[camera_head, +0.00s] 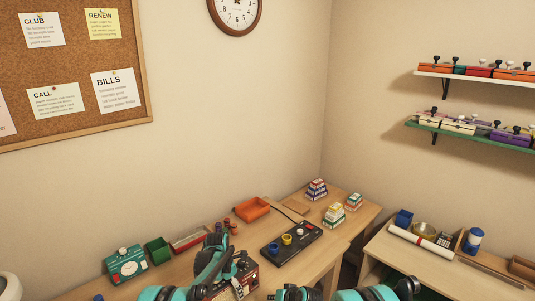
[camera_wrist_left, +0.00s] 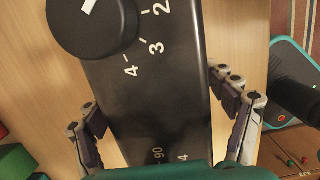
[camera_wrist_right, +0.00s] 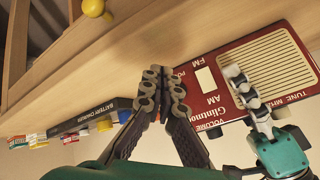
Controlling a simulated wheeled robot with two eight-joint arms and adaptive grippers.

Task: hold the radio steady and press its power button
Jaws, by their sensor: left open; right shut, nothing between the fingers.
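The radio shows in the right wrist view as a red front with a cream speaker grille (camera_wrist_right: 262,68), upside down, labelled FM, AM, VOLUME and TUNE. The left wrist view looks down on its black top (camera_wrist_left: 165,105) with a big black knob and numbers. My left gripper (camera_wrist_left: 158,94) is open, its fingers on either side of the radio; whether they touch is unclear. One left finger also shows before the red front in the right wrist view. My right gripper (camera_wrist_right: 163,78) is shut and empty, tips by a partly hidden label starting "PO". The power button itself is not seen.
A black battery charger (camera_head: 291,243) with yellow and blue parts lies right of the radio. Stacked boxes (camera_head: 334,215) stand at the back right.

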